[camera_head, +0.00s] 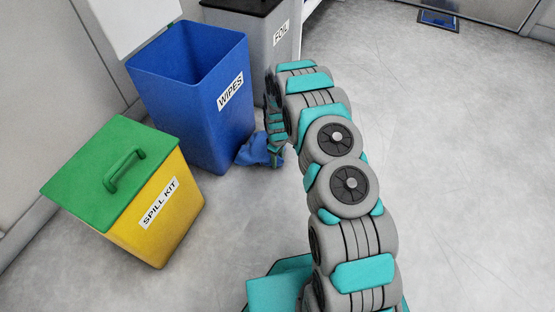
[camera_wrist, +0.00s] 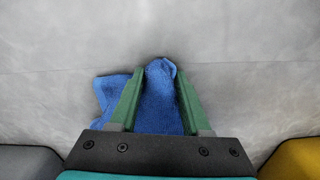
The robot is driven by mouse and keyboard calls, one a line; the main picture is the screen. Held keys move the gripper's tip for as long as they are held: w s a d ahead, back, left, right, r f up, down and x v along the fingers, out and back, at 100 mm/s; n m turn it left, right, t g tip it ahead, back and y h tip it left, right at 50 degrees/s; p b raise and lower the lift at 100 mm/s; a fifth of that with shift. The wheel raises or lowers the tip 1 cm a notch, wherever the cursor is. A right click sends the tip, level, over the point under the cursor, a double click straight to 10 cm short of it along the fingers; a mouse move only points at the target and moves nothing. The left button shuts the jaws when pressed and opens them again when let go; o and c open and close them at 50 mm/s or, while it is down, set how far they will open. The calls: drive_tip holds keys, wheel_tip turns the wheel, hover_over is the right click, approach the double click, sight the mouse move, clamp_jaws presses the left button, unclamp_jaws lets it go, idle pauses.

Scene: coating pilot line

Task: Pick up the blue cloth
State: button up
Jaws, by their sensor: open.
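The blue cloth (camera_head: 256,151) lies crumpled on the floor at the right foot of the blue bin. In the wrist view the cloth (camera_wrist: 157,100) shows between my two green fingers and spreads out to the left past the left finger. My gripper (camera_wrist: 160,82) is open, with one finger on each side of part of the cloth. In the head view my gripper (camera_head: 275,155) points down at the cloth and partly covers it. I cannot tell whether the fingers touch the cloth.
The blue WIPES bin (camera_head: 190,105) stands open next to the cloth. A grey FOIL bin (camera_head: 262,40) with a dark lid stands behind. A yellow SPILL KIT box (camera_head: 165,220) with a green lid (camera_head: 95,180) stands at the left front.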

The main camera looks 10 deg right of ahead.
drive_tip(key=c, duration=0.7)
drive_tip(key=shift+r, duration=0.25)
wheel_tip(320, 180, up, 12)
drive_tip(key=p, duration=0.2)
drive_tip(key=shift+f, duration=0.2)
wheel_tip(320, 180, up, 18)
drive_tip(key=p, duration=0.3)
drive_tip(key=shift+p, duration=0.35)
